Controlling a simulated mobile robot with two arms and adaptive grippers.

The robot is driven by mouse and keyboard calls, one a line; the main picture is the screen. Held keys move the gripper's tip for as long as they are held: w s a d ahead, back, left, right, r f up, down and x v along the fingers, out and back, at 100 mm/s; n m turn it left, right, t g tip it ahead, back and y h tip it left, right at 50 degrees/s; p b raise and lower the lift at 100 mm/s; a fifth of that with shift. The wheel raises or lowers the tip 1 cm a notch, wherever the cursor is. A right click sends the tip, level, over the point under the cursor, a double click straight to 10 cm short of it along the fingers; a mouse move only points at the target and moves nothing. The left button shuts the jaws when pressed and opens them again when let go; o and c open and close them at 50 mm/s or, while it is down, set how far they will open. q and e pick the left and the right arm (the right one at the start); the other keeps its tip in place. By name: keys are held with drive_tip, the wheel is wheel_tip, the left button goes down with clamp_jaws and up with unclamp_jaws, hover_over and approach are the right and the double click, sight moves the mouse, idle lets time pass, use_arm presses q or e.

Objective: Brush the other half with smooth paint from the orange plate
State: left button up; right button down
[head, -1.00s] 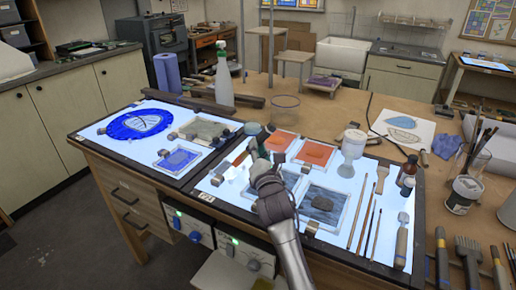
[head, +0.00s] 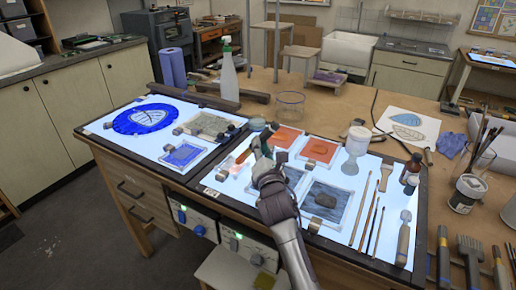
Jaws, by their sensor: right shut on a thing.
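Two orange plates lie on the right light panel, a left one (head: 284,138) and a right one (head: 320,151). My right gripper (head: 262,152) is just left of and in front of the left orange plate. It is shut on a slim tool, apparently a brush, (head: 243,157) mostly hidden by the gripper. The tool's tip and any contact are too small to tell. A round blue painted glass piece (head: 121,119) with a pale leaf shape lies on the left light panel. A blue plate (head: 184,155) lies nearer. My left gripper is out of view.
A dark grey plate (head: 335,212) lies right of my right arm. A spray bottle (head: 228,75) and a clear glass bowl (head: 290,104) stand behind.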

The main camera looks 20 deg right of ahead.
drive_tip(key=shift+w+d, duration=0.35)
drive_tip(key=shift+d, duration=0.1)
drive_tip(key=shift+s+a, duration=0.95)
drive_tip(key=shift+a, duration=0.3)
wheel_tip(320, 180, up, 5)
drive_tip(key=p, duration=0.5)
